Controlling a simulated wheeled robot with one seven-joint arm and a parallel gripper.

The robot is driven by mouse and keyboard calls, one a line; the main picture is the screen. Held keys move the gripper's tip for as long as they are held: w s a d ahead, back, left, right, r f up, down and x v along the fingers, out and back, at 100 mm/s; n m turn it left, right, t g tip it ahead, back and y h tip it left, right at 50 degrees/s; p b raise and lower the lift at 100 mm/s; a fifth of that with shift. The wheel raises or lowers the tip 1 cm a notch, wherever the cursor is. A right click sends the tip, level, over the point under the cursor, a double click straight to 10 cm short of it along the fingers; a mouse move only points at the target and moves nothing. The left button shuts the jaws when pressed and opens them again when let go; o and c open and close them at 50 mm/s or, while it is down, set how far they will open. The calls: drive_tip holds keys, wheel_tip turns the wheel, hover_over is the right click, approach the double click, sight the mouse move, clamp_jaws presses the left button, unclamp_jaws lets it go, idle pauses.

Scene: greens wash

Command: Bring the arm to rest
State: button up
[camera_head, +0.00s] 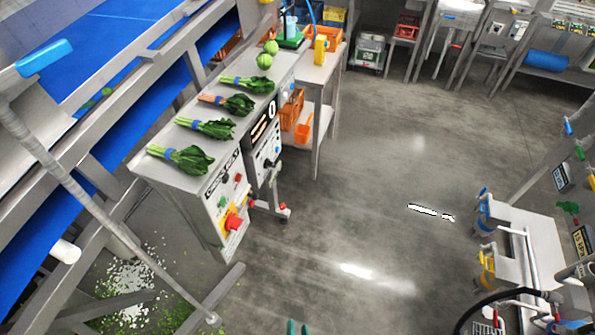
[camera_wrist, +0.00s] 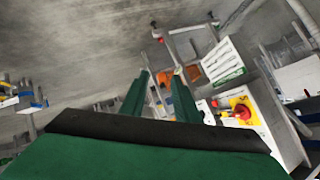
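My gripper shows in the wrist view (camera_wrist: 161,76) as two green fingers reaching up from a dark bar and green body. The fingers stand apart with nothing between them, and background shows through the gap. In the head view only the green fingertips (camera_head: 298,328) show at the bottom edge, over bare floor. The rest of my arm is out of the head view, so its pose is hidden.
A grey bench (camera_head: 145,170) with several leafy bunches (camera_head: 187,158) and a red-and-yellow stop button (camera_head: 233,221) stands at left. A sloped blue conveyor (camera_head: 125,32) lies beyond it. A small white-topped stand (camera_head: 525,235) is at right. The floor (camera_head: 370,190) between is clear.

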drive_tip(key=s+d+r+n+t+h, duration=0.1)
drive_tip(key=s+r+n+t, duration=0.1)
drive_tip(key=s+r, duration=0.3)
wheel_tip(320, 180, up, 4)
drive_tip(key=shift+s+h, duration=0.3)
drive_tip(key=s+r+n, duration=0.1)
drive_tip(key=r, duration=0.2)
drive_tip(key=s+r+n+t, duration=0.1)
drive_tip(key=r, duration=0.2)
drive_tip(key=a+r+n+t, duration=0.1)
drive_tip(key=r, duration=0.2)
drive_tip(key=shift+s+r, duration=0.3)
drive_tip(key=shift+s, duration=0.1)
drive_tip(key=shift+c, duration=0.4)
drive_tip(key=shift+s+a+r+n, duration=0.1)
drive_tip(key=shift+r+n, duration=0.2)
drive_tip(key=shift+r, duration=0.2)
clamp_jaws()
